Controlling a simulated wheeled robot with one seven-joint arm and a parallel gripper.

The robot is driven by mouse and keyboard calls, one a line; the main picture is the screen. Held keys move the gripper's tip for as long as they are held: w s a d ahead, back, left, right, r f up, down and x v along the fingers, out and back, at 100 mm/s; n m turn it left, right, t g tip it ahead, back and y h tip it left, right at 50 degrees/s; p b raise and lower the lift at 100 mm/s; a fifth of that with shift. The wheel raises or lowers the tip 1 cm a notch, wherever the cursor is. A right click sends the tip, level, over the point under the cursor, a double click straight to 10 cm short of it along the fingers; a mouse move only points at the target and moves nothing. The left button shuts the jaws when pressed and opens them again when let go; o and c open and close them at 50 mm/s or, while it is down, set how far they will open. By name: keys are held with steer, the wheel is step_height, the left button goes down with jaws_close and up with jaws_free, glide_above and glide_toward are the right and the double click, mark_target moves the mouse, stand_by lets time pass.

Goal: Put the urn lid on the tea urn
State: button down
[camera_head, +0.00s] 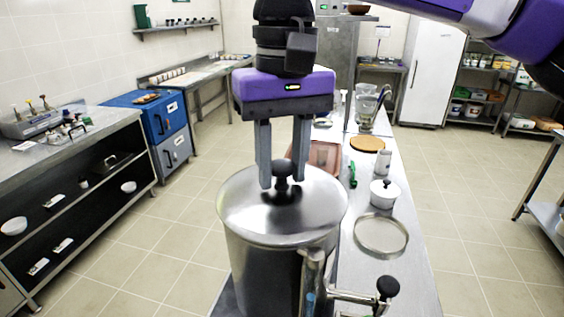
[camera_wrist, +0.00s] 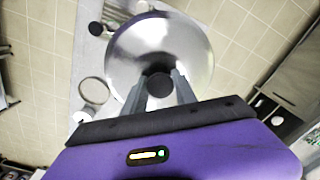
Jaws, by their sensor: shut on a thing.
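The urn lid (camera_head: 252,212) is a shiny steel disc with a black knob. It sits at the top of the tea urn (camera_head: 268,270), covering its mouth, and looks about level. I cannot tell whether it is fully seated on the rim. The lid also fills the middle of the wrist view (camera_wrist: 158,50). The urn is a tall steel cylinder with a tap at its front right. My gripper (camera_head: 283,184) points straight down with its grey fingers shut on the lid's black knob. In the wrist view the fingertips (camera_wrist: 160,88) flank the knob.
On the steel counter right of the urn are a round metal ring (camera_head: 381,250), a white lidded pot (camera_head: 385,193), a jar (camera_head: 383,162), a brown round board (camera_head: 367,144) and a reddish tray (camera_head: 322,157). Tiled floor lies open on both sides.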

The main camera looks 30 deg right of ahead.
stand_by(0.3)
steer(key=c, duration=0.9)
jaws_free()
